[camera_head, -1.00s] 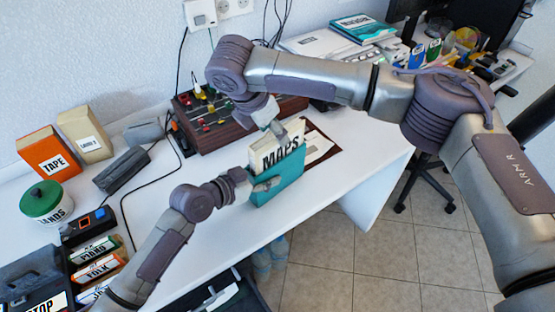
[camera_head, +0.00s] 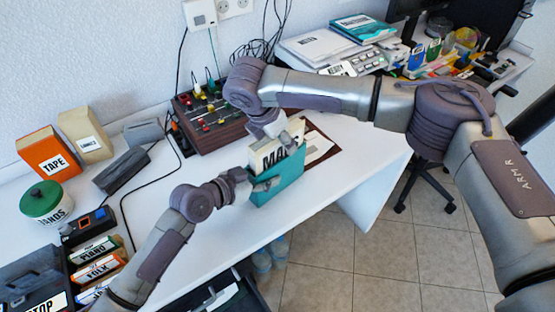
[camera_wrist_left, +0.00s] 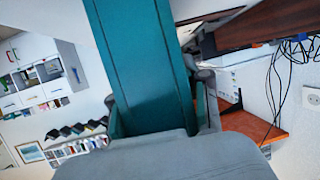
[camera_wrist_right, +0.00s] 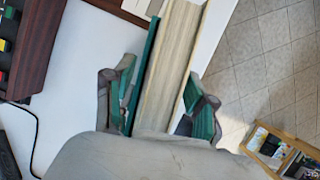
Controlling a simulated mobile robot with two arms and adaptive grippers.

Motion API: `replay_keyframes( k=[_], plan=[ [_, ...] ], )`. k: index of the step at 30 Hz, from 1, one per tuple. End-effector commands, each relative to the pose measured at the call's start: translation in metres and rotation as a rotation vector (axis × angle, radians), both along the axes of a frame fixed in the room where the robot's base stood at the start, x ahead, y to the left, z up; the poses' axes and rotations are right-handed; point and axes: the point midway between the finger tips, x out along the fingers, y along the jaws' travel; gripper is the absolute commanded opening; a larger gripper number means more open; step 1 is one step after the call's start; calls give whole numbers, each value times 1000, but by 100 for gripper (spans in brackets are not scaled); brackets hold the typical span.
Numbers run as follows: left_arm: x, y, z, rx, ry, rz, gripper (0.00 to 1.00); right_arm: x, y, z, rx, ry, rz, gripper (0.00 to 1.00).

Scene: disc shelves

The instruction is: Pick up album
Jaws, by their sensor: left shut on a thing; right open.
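A teal case with cream contents (camera_head: 283,182) is upright near the table's front edge; its cream front reads "MA", with the rest of the label hidden. I take it for the album, but no such word shows. My left gripper (camera_head: 262,184) is shut on its lower left part. In the left wrist view the teal side of the case (camera_wrist_left: 140,65) runs between the fingers. My right gripper (camera_head: 294,142) is at its top right. In the right wrist view, the open right fingers (camera_wrist_right: 163,108) stand either side of the cream edge (camera_wrist_right: 172,70); contact is unclear.
A brown mixer box (camera_head: 215,125) with coloured knobs stands behind on the white table (camera_head: 225,235). A brown folder with paper (camera_head: 320,146) lies just right of the case. Orange box (camera_head: 47,153), green-lidded tin (camera_head: 46,202) and a grey tray are left. Tiled floor lies beyond the table edge.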

Motion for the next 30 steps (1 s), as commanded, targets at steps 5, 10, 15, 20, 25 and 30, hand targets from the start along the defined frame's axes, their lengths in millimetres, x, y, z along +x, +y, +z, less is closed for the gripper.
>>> replay_keyframes(
  k=[5,10,15,20,25,30],
  plan=[
    [0,0,-1,1,1,0,11,0,0,-2,0,0,0,56],
    [0,0,-1,1,1,0,11,0,0,-2,0,0,0,56],
    [0,0,-1,1,1,0,11,0,0,-2,0,0,0,36],
    [0,0,-1,1,1,0,11,0,0,-2,0,0,0,10],
    [0,0,-1,1,1,0,11,0,0,-2,0,0,0,0],
    [0,0,0,1,1,0,11,0,0,-1,0,0,0,0]
  ],
)
